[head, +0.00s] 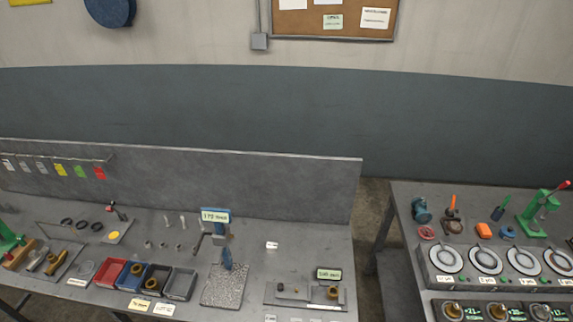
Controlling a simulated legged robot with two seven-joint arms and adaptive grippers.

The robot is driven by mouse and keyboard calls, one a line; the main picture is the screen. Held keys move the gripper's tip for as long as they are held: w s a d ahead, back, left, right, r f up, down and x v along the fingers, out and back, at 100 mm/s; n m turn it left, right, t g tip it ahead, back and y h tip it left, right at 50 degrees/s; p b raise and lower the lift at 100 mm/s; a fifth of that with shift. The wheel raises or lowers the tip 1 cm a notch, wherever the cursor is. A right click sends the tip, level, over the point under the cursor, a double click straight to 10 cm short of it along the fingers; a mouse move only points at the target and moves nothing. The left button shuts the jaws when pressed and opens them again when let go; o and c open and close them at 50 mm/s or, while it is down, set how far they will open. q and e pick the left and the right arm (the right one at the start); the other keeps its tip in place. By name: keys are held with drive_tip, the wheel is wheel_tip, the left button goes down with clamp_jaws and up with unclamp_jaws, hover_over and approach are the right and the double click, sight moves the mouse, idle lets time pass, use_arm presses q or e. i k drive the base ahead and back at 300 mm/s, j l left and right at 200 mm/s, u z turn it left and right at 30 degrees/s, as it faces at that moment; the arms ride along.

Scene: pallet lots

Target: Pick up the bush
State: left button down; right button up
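No part is labelled as the bush, so I cannot tell for certain which one it is. A small brass-coloured ring-like part (333,292) sits at the right end of a low grey fixture plate (291,294) on the left bench. Another brass-coloured part (151,284) shows in the black bin of the bin row. Several round brass-coloured parts, one of them at the left (453,309), sit in a dark tray on the right bench. Neither of my grippers is in the head view.
The grey left bench (330,240) carries a blue press-like tool (227,258) on a speckled plate, a red bin (110,272) and other bins. A gap separates it from the right bench (408,212), which holds dial units and a green lever press (540,210).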

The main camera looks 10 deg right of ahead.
sight(331, 297)
drive_tip(key=k+j+u, duration=0.4)
drive_tip(key=k+j, duration=0.65)
drive_tip(key=j, duration=0.1)
